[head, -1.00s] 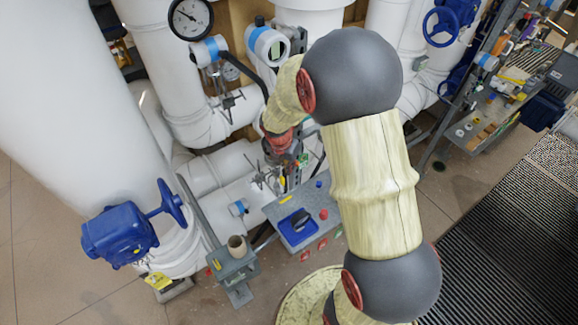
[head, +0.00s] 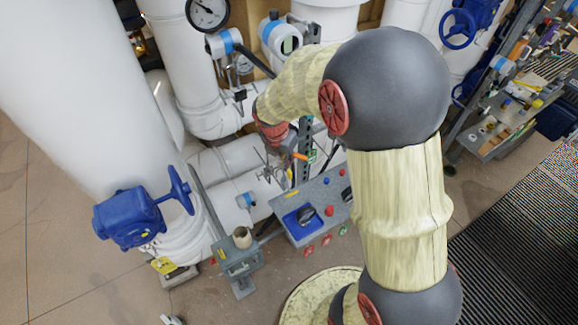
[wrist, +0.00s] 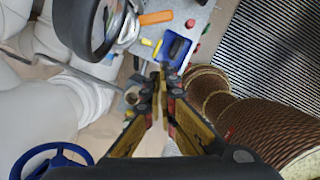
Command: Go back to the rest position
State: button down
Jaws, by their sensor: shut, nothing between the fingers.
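My gripper (wrist: 165,72) is shut and empty in the wrist view, its yellow and black fingers pointing toward the grey control box. In the head view my bent arm fills the right middle, and my gripper (head: 270,168) hangs small beneath the red wrist joint, among thin pipe fittings. The grey control box (head: 285,228) with a blue recess and black knob stands just below and right of it. The box also shows in the wrist view (wrist: 205,22), beyond the fingertips. No contact can be made out.
Thick white pipes (head: 80,90) fill the left and back. A blue valve (head: 128,218) and a grey stand with a cup (head: 242,238) are at lower left. A cluttered bench (head: 505,125) is at right. Floor is open at lower left.

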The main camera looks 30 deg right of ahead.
jog(key=v, duration=0.4)
jog(key=shift+s+f, duration=0.1)
jog(key=shift+s, duration=0.2)
jog(key=s+a+f+m+t+b, duration=0.1)
jog(key=s+a+m+b, duration=0.2)
jog(key=s+m+b, duration=0.3)
jog(key=s+a+f+m+t+y+b, duration=0.1)
jog(key=s+a+f+m+b, duration=0.1)
jog(key=s+m+b, duration=0.5)
jog(key=s+a+f+m+t+y+b, duration=0.1)
jog(key=s+a+f+m+t+b, duration=0.1)
jog(key=s+a+m+b, duration=0.2)
jog(key=s+m+b, duration=0.3)
jog(key=m+b, duration=0.2)
jog(key=m, duration=0.1)
jog(key=shift+s+a+m+b, duration=0.2)
jog(key=shift+a+m+b, duration=0.1)
jog(key=shift+b, duration=0.1)
